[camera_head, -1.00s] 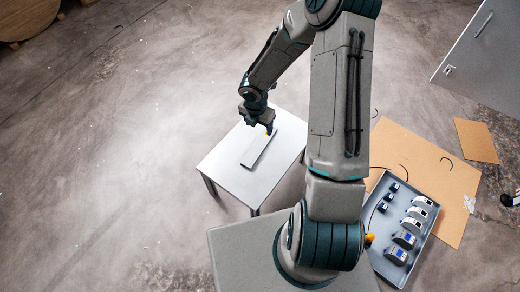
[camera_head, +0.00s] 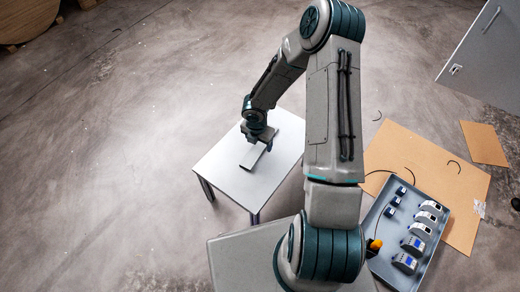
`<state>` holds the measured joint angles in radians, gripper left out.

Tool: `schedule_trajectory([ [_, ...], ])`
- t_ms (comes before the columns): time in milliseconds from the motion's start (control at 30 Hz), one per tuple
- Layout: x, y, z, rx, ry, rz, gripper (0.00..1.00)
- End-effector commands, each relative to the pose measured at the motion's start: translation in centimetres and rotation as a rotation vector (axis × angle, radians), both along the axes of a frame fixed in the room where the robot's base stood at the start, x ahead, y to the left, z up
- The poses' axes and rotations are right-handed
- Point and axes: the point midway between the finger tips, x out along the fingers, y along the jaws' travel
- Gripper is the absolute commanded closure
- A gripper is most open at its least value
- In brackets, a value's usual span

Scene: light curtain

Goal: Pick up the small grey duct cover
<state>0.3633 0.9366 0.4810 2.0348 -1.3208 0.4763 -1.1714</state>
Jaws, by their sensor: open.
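The small grey duct cover (camera_head: 251,159) is a flat, narrow grey strip lying on the white table (camera_head: 222,172), left of the middle of the view. My gripper (camera_head: 264,148) is open and points down at the far right end of the cover. The jaws are small and dark here, and I cannot tell whether they touch the cover or straddle it.
A grey tray (camera_head: 381,270) with several small devices lies at the right, beside my base. Brown cardboard (camera_head: 455,215) lies on the floor behind it, with a smaller piece (camera_head: 484,143) farther back. A grey cabinet panel (camera_head: 490,60) stands at the upper right.

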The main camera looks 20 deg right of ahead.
Motion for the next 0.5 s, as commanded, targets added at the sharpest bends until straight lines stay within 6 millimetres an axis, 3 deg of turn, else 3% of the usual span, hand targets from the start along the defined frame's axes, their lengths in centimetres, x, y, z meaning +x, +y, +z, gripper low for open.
schedule_trajectory([
  [67, 0.05, -0.10, -1.13, 0.000, 0.001, -0.002, 0.33],
  [300, 0.11, -0.12, -1.02, -0.001, -0.001, -0.002, 0.33],
  [500, 0.10, -0.12, -1.02, 0.000, 0.000, -0.002, 0.83],
])
